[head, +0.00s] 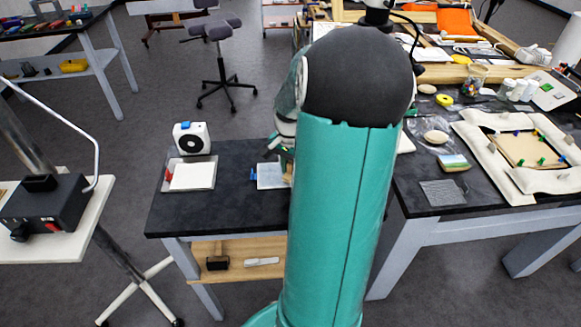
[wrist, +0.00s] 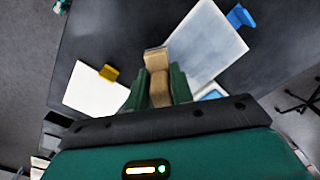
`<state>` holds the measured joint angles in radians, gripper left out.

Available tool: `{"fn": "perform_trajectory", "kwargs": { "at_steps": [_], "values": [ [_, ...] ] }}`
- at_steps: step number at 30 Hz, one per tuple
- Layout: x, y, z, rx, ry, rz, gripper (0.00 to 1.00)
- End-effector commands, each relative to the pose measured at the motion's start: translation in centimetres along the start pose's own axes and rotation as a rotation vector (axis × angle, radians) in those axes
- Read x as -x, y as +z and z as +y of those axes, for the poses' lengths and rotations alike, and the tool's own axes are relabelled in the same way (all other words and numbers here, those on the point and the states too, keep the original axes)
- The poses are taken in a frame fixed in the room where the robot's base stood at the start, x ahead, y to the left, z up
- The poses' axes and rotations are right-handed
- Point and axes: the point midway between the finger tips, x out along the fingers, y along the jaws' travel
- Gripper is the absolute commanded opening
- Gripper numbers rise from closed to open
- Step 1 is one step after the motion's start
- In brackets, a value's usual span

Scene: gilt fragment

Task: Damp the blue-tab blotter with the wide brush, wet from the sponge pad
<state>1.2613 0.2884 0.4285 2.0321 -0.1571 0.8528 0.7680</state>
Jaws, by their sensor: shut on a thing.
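My gripper (wrist: 157,88) is shut on a wooden-handled thing, seemingly the wide brush (wrist: 156,60), which sticks out between the green fingers. Its bristles cannot be made out. The blue-tab blotter (wrist: 205,45) is a pale sheet just beyond and right of the brush, its blue tab (wrist: 240,16) at the far corner. In the head view the blotter (head: 271,177) lies on the dark bench, partly hidden by my arm. My gripper (head: 284,150) is above its back edge there. Whether the brush touches the sheet cannot be told. I cannot identify the sponge pad for sure.
A white sheet with a red tab (head: 192,177) lies at the bench's left, before a white device (head: 190,138). A yellow-tabbed sheet (wrist: 95,92) shows in the wrist view. The right table (head: 425,205) is crowded; the left bench's front is clear.

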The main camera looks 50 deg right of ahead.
Motion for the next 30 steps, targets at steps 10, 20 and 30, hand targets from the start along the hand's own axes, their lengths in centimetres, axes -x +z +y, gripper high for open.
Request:
{"fn": "perform_trajectory", "kwargs": {
  "at_steps": [10, 20, 30],
  "values": [
    [-0.2, 0.0, 0.0, 0.001, 0.000, 0.000, 0.05],
    [-0.8, 0.0, 0.0, 0.001, 0.000, 0.000, 0.05],
    [-1.4, 0.0, 0.0, 0.001, 0.000, -0.001, 0.05]
  ]
}}
